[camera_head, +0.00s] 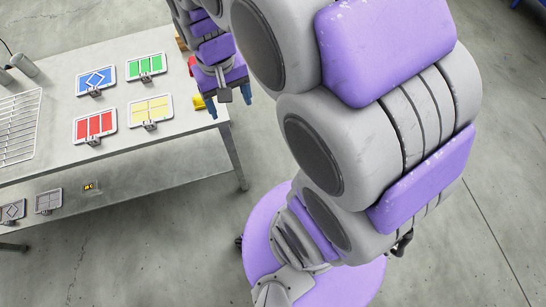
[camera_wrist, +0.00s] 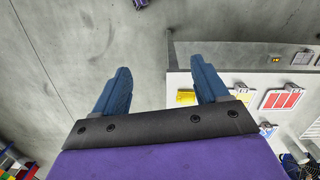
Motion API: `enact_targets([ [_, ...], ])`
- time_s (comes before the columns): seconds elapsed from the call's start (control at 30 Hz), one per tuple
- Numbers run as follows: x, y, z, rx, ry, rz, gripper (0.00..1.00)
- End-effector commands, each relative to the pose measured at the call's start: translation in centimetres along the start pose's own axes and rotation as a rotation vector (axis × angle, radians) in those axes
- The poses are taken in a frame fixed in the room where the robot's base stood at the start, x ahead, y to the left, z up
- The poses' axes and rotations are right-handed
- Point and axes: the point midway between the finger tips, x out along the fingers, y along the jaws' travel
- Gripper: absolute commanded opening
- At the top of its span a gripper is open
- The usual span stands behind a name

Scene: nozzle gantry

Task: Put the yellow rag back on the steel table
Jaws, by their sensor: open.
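The steel table (camera_head: 60,160) stands at the left in the head view, and its edge also shows in the wrist view (camera_wrist: 172,85). A small yellow thing (camera_head: 197,102), which looks like the yellow rag, lies at the table's right edge, partly hidden by my gripper. It also shows in the wrist view (camera_wrist: 185,96), just beside the right finger. My gripper (camera_head: 229,103) hangs at that edge, its blue fingers pointing down.
Framed plates in blue (camera_head: 95,80), green (camera_head: 146,67), red (camera_head: 95,124) and yellow (camera_head: 151,109) lie on the table. A wire rack (camera_head: 18,128) is at its left. A lower shelf (camera_head: 130,185) holds smaller plates. The floor right of the table is clear.

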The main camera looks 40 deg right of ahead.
Motion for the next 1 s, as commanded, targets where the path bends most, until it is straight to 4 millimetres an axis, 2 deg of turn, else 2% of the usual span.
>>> enact_targets([
  [0.03, -0.3, 0.1, 2.1, -0.015, -0.003, 0.000, 0.74],
  [0.3, 0.2, 1.2, 11.8, -0.099, -0.042, 0.004, 0.74],
  [0.5, 1.1, 2.0, 16.1, -0.142, -0.061, 0.004, 0.74],
  [0.63, 1.3, 2.3, 17.1, -0.153, -0.065, 0.003, 0.74],
  [1.0, 1.3, 2.1, 17.2, -0.154, -0.066, 0.004, 0.74],
])
